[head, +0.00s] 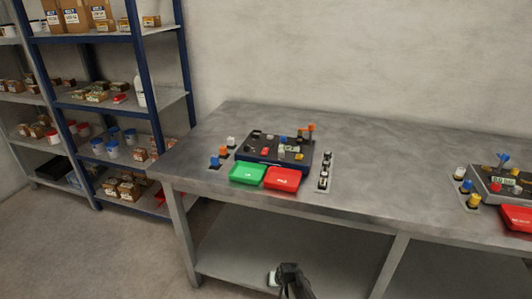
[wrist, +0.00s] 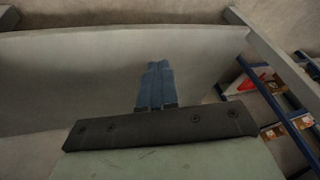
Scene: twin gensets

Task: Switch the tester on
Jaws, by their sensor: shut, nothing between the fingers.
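Two testers of similar build stand on the grey workbench (head: 370,185). The left tester (head: 262,149) is a dark panel with a blue base, a small display, a red part and orange parts on its top. The right tester (head: 490,180) is cut off by the picture's edge and has a lit display, a blue handle and yellow and red parts. I cannot tell which part is the power switch. My gripper, with blue fingers closed together in the wrist view (wrist: 156,68), is empty. My dark arm end shows low in front of the bench, apart from both testers.
Another red tray (head: 518,217) is at the right. The bench middle is clear. Shelving (head: 110,100) with boxes stands left.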

